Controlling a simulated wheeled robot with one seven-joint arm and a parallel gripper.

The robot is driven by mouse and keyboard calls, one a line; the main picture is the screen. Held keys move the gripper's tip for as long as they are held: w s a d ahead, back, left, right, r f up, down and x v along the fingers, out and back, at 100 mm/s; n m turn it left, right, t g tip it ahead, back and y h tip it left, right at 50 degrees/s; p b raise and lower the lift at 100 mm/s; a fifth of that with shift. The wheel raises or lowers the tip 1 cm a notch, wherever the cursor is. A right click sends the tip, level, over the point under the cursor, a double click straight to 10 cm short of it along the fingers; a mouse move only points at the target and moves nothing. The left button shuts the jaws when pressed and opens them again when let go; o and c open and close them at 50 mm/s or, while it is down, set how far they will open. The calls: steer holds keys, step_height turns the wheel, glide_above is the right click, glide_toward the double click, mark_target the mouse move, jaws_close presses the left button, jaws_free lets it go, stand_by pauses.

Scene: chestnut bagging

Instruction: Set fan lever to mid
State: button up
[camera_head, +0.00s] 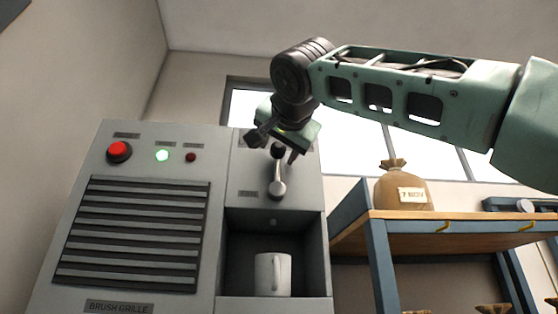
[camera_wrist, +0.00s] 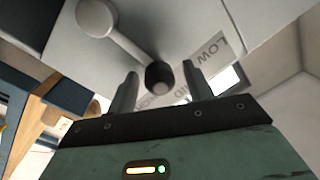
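The fan lever (camera_head: 278,184) is a metal arm with a dark knob on the upper right of the grey machine; it points about straight up in the head view. In the wrist view the lever (camera_wrist: 128,44) runs from its round pivot to the dark knob (camera_wrist: 159,75). A label strip (camera_wrist: 208,52) reads LOW at one end; the knob points towards its middle word, partly hidden, which looks like MID. My gripper (camera_head: 276,148) is at the knob. In the wrist view my gripper (camera_wrist: 161,76) is open, a finger on each side of the knob, with visible gaps.
The grey machine has a red button (camera_head: 119,152), a lit green lamp (camera_head: 162,156) and a slatted grille (camera_head: 135,232). A pale mug (camera_head: 272,274) stands in the recess below the lever. A workbench (camera_head: 450,228) with a tied brown sack (camera_head: 398,187) is to the right.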

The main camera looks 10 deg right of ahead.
steer(key=s+b, duration=0.3)
steer(key=s, duration=1.4)
steer(key=shift+s+d+f, duration=0.2)
steer(key=shift+f, duration=0.25)
steer(key=shift+a, duration=0.1)
